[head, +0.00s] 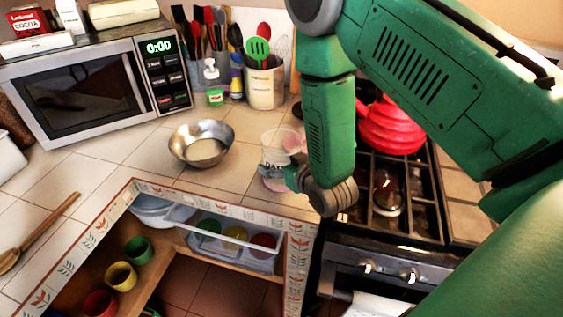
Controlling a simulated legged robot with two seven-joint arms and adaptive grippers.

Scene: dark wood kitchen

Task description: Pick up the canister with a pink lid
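A clear canister (272,158) with dark lettering stands on the tiled counter, right of the metal bowl and left of the stove. Pink shows near its upper right and at its base; I cannot make out the lid clearly. My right arm, green, comes in from the upper right and bends down in front of the stove. Its grey wrist end and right gripper (300,180) are beside the canister's lower right side and overlap it in the picture. The fingers are mostly hidden, so I cannot tell whether they touch it. My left gripper is out of view.
A metal bowl (202,143) sits left of the canister. A utensil crock (265,88) and a green-based soap bottle (213,82) stand behind. A red kettle (391,127) is on the stove (425,195). Open shelving with cups lies below the counter edge. A wooden spoon (40,235) lies far left.

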